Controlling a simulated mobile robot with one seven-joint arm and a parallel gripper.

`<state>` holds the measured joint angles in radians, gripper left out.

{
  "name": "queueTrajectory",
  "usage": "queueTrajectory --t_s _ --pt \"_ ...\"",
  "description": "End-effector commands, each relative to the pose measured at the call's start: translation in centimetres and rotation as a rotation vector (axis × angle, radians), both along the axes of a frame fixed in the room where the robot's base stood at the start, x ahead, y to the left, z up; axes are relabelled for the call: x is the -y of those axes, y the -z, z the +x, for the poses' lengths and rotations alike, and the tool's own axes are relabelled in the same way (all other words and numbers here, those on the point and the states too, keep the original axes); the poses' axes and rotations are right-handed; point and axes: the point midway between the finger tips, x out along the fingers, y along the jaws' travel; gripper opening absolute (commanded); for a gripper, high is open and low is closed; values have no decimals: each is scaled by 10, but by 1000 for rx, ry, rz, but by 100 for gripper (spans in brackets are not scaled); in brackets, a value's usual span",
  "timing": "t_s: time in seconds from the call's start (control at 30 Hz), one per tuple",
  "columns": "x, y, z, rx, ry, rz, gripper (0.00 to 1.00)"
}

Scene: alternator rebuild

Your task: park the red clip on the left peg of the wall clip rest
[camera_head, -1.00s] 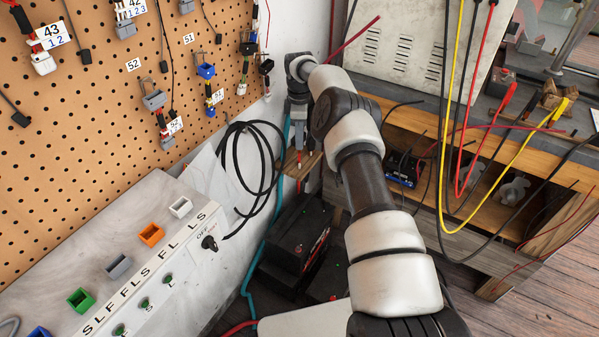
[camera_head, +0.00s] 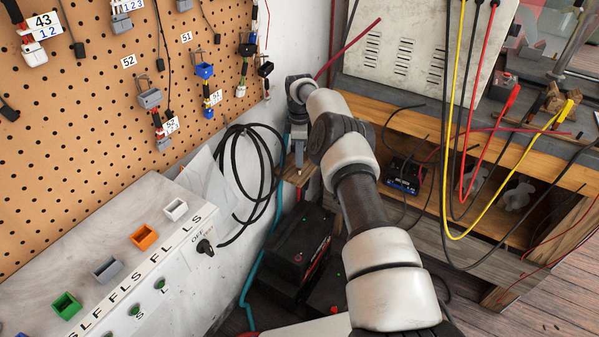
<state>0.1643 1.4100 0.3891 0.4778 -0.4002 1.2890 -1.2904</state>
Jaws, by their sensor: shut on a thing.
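My gripper (camera_head: 299,158) points down beside the wall, in the gap between the pegboard and the bench. It is small in the picture, and its jaws look shut. What they hold is mostly hidden; a small reddish bit shows at the fingertips, which fits the red clip. A small wooden block (camera_head: 297,177), which looks like the wall clip rest, is fixed low on the wall just below the fingers. Its pegs are too small to tell apart, and I cannot tell whether the held thing touches it.
Coiled black cable (camera_head: 232,180) hangs left of my gripper. Black batteries (camera_head: 297,243) stand on the floor below. A white switch panel (camera_head: 150,225) fills the lower left. Yellow, red and black leads hang at the right, one with a red clamp (camera_head: 512,97).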

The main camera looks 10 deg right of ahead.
Motion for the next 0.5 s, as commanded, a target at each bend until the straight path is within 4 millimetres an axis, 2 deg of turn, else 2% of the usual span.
queueTrajectory --t_s 0.3,0.5 --pt "0 16 0 -1 -1 0 9" --pt "0 18 0 0 -1 0 9"
